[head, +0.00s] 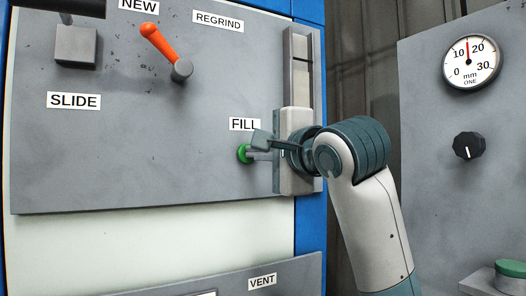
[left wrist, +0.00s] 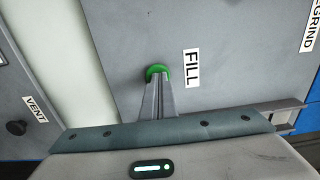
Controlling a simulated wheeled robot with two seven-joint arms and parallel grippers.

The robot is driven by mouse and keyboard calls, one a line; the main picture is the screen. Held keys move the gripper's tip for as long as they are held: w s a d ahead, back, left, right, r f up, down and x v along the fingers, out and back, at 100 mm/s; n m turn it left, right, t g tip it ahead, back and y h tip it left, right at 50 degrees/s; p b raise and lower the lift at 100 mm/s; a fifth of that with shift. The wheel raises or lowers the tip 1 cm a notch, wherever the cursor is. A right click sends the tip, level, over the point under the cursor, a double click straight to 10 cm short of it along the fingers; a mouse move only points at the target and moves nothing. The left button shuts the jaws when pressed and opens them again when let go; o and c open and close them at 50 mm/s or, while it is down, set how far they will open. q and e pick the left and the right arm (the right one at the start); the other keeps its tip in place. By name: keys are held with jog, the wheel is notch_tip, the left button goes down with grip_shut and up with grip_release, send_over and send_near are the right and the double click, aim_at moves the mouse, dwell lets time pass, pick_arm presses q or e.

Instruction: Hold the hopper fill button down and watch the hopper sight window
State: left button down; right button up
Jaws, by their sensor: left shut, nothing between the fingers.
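The green fill button (head: 243,153) is on the grey panel below the FILL label (head: 244,124). It also shows in the left wrist view (left wrist: 157,70), at the tips of my fingers. My left gripper (head: 252,153) is shut and empty, its fingertips against the button as far as I can see. How far the button is pushed in cannot be told. A tall narrow framed slot (head: 302,62), which looks like the sight window, stands right of the label. Its upper part is visible; my gripper body hides its lower part. My right gripper is not in view.
An orange lever (head: 158,42) sits upper left, near the SLIDE label (head: 73,100) and a grey block (head: 75,46). A gauge (head: 471,61) and black knob (head: 468,146) are on the right panel. A VENT label (head: 262,282) is below.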

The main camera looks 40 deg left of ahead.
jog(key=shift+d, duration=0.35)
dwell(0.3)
